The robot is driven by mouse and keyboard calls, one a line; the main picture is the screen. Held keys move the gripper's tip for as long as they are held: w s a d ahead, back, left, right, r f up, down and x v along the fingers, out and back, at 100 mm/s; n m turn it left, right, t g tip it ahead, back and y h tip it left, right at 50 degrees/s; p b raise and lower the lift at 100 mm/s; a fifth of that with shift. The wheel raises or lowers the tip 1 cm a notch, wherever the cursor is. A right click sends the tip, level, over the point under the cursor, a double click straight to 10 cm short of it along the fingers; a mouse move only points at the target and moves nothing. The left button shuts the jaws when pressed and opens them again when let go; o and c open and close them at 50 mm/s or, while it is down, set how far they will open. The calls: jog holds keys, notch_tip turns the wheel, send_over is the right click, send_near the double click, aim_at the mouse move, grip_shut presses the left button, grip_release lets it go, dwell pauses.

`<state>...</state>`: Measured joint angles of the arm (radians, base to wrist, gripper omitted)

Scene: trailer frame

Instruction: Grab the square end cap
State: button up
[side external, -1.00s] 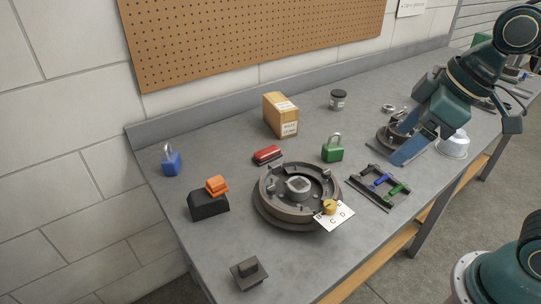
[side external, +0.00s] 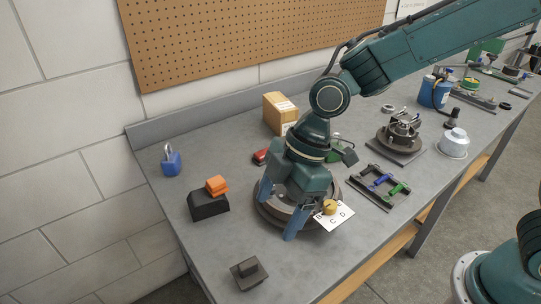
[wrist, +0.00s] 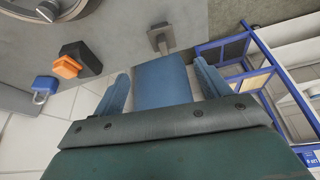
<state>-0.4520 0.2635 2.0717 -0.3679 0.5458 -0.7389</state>
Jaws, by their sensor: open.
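The square end cap (side external: 247,273), a dark grey square plate with a raised square block, sits on the bench near its front left edge. In the wrist view the end cap (wrist: 160,39) shows beyond the fingers, at the top middle. My gripper (side external: 281,210) is open with blue fingers pointing down, over the round dark fixture (side external: 263,218). It is up and right of the end cap in the side view, apart from it. In the wrist view nothing shows held in my gripper (wrist: 163,72).
A black block with an orange top (side external: 208,204) and a blue padlock (side external: 171,163) stand at the left. A lettered card (side external: 341,215) and a tray of coloured parts (side external: 378,187) are at the right. The bench between fixture and end cap is clear.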

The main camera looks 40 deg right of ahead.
aim_at(251, 262)
jog(key=shift+a+f+n, duration=0.3)
jog(key=shift+a+f, duration=0.3)
jog(key=shift+a, duration=0.15)
jog(key=shift+x, duration=4.25)
jog(key=shift+s+f, duration=0.1)
jog(key=shift+f, duration=0.05)
jog(key=shift+x, duration=2.45)
jog(key=c, duration=1.1)
